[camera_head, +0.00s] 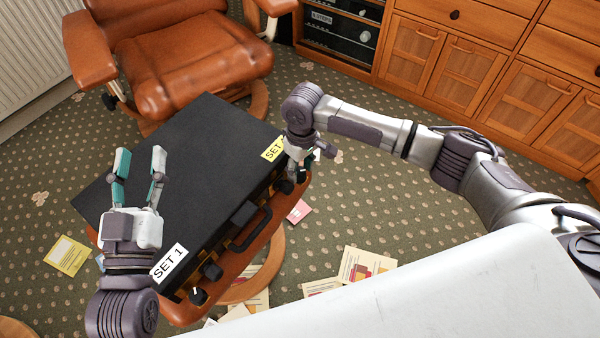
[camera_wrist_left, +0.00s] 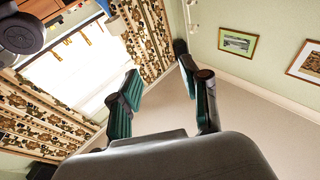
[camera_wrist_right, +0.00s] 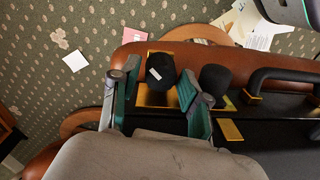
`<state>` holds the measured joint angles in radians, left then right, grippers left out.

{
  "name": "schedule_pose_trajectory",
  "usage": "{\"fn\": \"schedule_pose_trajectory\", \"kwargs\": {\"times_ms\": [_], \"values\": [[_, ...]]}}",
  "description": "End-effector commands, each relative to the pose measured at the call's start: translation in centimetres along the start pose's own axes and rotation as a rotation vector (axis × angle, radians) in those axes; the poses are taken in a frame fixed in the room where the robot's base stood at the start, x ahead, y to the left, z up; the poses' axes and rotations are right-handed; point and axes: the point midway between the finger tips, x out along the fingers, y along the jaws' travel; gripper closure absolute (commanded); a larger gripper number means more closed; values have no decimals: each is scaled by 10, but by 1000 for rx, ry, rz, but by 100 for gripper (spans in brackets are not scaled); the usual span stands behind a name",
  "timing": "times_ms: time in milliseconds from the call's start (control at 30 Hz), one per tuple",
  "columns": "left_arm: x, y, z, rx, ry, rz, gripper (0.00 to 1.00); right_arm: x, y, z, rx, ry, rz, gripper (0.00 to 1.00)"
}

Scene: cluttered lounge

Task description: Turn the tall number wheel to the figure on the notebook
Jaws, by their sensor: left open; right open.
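A black case (camera_head: 190,170) with a handle (camera_head: 250,229) lies on a brown leather footstool. At its near end, beside a white "SET 1" label (camera_head: 169,262), are two black knobs, one (camera_head: 212,270) and another (camera_head: 198,296). A yellow "SET" label (camera_head: 273,149), its figure partly hidden, marks the other end. There my right gripper (camera_head: 293,176) is open, fingers either side of a black knob with a white mark (camera_wrist_right: 160,71); contact is unclear. A second black knob (camera_wrist_right: 214,80) stands beside it. My left gripper (camera_head: 140,160) is open, empty, pointing upward. I cannot identify the notebook for certain.
A yellow booklet (camera_head: 68,255) lies on the carpet at left; its print is unreadable. A pink card (camera_head: 298,211) and loose papers (camera_head: 365,266) lie right of the footstool (camera_head: 277,250). A leather armchair (camera_head: 185,65) stands behind, wooden cabinets (camera_head: 470,70) at back right.

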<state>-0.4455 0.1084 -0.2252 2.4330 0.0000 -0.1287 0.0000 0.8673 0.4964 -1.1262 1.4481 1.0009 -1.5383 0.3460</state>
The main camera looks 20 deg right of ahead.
Motion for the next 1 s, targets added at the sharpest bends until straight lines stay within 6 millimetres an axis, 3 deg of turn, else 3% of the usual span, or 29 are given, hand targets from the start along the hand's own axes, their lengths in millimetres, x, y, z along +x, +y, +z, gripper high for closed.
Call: {"fn": "schedule_pose_trajectory", "kwargs": {"times_ms": [200,500,567,800,1000], "values": [[0,3,-19,-4,117,6,54,12,0,0,-1,1,0,54],[0,3,-22,-5,133,7,54,13,0,0,-1,1,0,54],[0,3,-22,-5,133,7,54,13,0,0,-1,1,0,61],[0,3,-22,-5,132,7,54,13,0,0,-1,1,0,100],[0,3,-22,-5,128,7,54,12,0,0,-1,1,0,100]]}}
